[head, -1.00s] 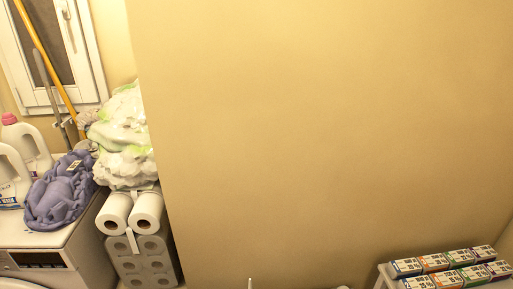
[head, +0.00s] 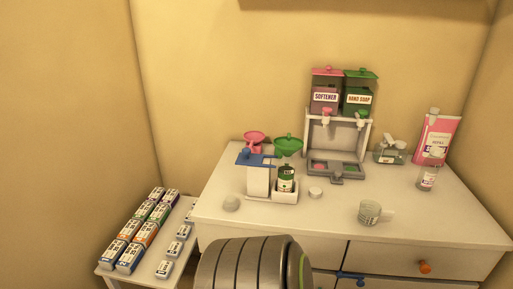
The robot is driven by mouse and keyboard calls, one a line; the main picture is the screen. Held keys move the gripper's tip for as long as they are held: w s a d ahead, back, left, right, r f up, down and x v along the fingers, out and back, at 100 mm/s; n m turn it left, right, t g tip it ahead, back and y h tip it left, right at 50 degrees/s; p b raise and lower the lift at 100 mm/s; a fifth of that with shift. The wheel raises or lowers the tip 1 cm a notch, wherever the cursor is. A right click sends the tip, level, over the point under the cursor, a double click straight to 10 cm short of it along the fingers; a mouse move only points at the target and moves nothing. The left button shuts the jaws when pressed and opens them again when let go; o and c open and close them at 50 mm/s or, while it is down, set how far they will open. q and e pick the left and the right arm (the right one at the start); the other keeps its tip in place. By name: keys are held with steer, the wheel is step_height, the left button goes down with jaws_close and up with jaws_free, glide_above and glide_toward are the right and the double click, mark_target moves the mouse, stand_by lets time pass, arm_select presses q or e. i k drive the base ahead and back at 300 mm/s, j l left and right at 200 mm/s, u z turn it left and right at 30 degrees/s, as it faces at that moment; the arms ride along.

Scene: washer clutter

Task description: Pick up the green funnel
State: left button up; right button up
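Neither of my grippers is in view.
A dispenser stand (head: 338,140) with softener and hand soap tanks stands behind. A low table (head: 176,245) with several boxes stands left. A grey ribbed cylinder (head: 250,264) fills the front.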

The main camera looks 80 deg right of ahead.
mark_target(287, 145)
steer(key=k+z, duration=0.2)
steer(key=z, duration=0.2)
steer(key=k+z, duration=0.25)
steer(key=z, duration=1.95)
